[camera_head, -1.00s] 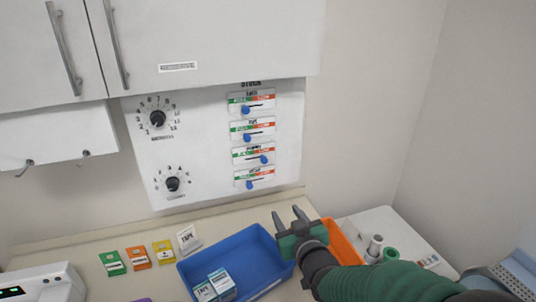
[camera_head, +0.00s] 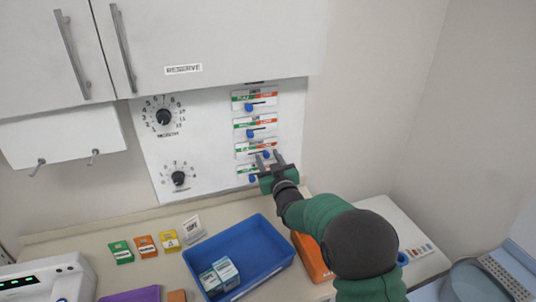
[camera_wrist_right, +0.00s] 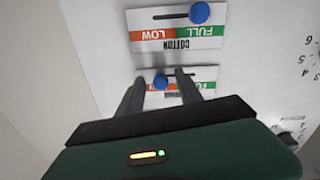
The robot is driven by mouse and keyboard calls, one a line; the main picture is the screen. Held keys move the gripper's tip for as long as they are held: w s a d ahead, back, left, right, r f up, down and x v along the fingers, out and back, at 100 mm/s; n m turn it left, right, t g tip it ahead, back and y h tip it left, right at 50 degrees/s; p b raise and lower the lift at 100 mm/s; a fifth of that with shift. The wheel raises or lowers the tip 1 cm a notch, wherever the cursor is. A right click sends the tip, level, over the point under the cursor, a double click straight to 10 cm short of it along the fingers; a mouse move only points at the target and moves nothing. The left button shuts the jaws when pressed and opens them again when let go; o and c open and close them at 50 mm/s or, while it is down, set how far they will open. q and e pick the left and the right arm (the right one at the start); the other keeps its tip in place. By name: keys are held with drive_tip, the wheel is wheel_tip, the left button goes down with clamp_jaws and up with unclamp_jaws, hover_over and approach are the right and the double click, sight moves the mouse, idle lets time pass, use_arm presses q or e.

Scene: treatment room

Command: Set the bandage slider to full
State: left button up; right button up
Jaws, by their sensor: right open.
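The third slider card (camera_head: 243,150) from the top on the white wall panel has a blue knob (camera_head: 266,154) toward the red LOW end. Its label is too small to read in the head view and hidden in the wrist view. My right gripper (camera_head: 268,156) is open in front of this card. In the right wrist view, which is upside down, its fingers (camera_wrist_right: 159,88) stand on either side of the blue knob (camera_wrist_right: 160,82), with gaps. The card labelled COTTON (camera_wrist_right: 175,31) is beside it, its knob at FULL. My left gripper is out of view.
Two more slider cards (camera_head: 255,98) are above, knobs at left. Two black dials (camera_head: 163,117) are left on the panel. Below, the counter holds a blue tray (camera_head: 262,238) with boxes, an orange bin (camera_head: 311,257) and small packets. A cabinet (camera_head: 230,40) hangs above.

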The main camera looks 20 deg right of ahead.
drive_tip(key=shift+w+a, duration=0.15)
drive_tip(key=shift+w, duration=0.05)
clamp_jaws()
idle(1.3)
